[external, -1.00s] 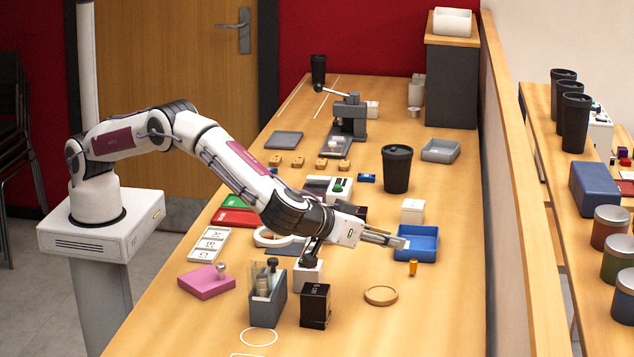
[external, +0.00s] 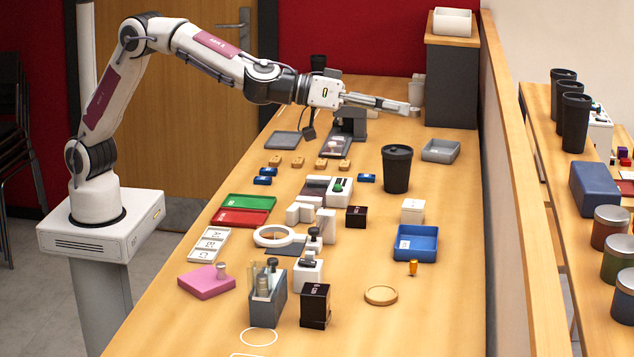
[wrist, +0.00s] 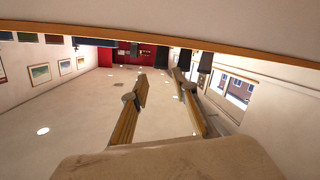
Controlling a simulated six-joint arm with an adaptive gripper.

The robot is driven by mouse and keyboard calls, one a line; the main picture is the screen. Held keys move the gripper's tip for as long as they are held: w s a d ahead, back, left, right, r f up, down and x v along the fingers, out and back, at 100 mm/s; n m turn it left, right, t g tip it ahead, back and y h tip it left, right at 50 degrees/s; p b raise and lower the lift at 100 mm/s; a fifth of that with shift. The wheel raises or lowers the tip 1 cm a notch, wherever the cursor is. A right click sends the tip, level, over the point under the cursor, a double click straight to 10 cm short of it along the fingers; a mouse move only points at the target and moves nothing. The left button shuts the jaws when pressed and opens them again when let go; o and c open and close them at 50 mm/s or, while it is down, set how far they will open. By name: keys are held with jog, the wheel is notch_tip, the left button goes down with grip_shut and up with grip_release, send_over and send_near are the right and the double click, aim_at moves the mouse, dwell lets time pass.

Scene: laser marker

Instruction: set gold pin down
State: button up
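The gold pin (external: 413,268) stands upright on the wooden table, just in front of the blue tray (external: 431,246), and nothing holds it. My gripper (external: 412,109) is raised high above the table, far behind the pin in the external view, and points to the right. In the wrist view my gripper (wrist: 164,90) shows its two fingers apart with nothing between them. The pin cannot be made out in the wrist view.
A round wooden disc (external: 381,295) lies in front of the pin. A black cup (external: 397,169) and a white box (external: 412,211) stand behind the blue tray. A wooden partition (external: 512,180) runs along the right. The table's front right is clear.

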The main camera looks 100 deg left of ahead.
jog(key=s+a+r+m+g+h, duration=0.1)
jog(key=s+r+m+h, duration=0.15)
jog(key=s, duration=0.65)
jog(key=s+a+r+m+g+h, duration=0.2)
jog(key=s+h, duration=0.1)
jog(key=s, duration=0.6)
jog(key=s+a+f+g+y, duration=0.1)
jog(key=s+a+f, duration=0.3)
jog(key=s, duration=0.8)
jog(key=s+a+f+g+y, duration=0.1)
jog(key=s+a+f+g, duration=0.3)
jog(key=s+f, duration=0.4)
jog(key=s+a+f+g+y, duration=0.2)
jog(key=s+a+f, duration=0.4)
jog(key=s, duration=1.1)
jog(key=shift+a+f, duration=0.15)
jog(key=shift+f, duration=0.4)
